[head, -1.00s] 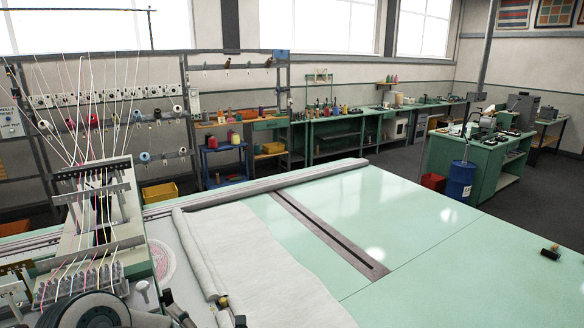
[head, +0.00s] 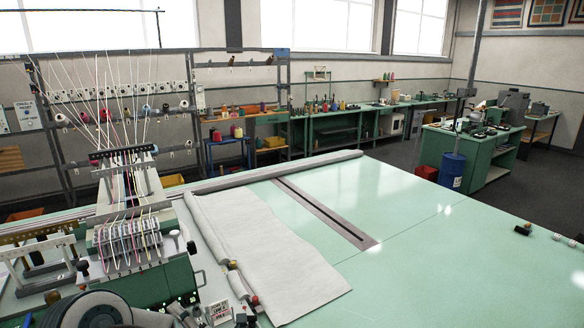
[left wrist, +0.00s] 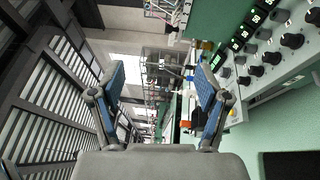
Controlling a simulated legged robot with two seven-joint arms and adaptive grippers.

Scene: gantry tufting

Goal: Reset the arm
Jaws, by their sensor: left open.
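My left gripper (left wrist: 160,82) shows in the left wrist view with its two blue-padded fingers spread wide and nothing between them. Beyond it on the right of that view is a grey control panel (left wrist: 285,55) with black knobs and green displays. In the head view a dark rounded link of my arm (head: 92,312) shows at the bottom left, in front of the tufting machine. I cannot make out the gripper's fingers there. My right gripper is in neither view.
The tufting head (head: 130,235) with many threads stands at the left. Pale cloth (head: 265,235) lies on the green table (head: 400,270), beside a dark slotted strip (head: 325,215). Small items (head: 523,229) lie near the right edge. The table's middle right is clear.

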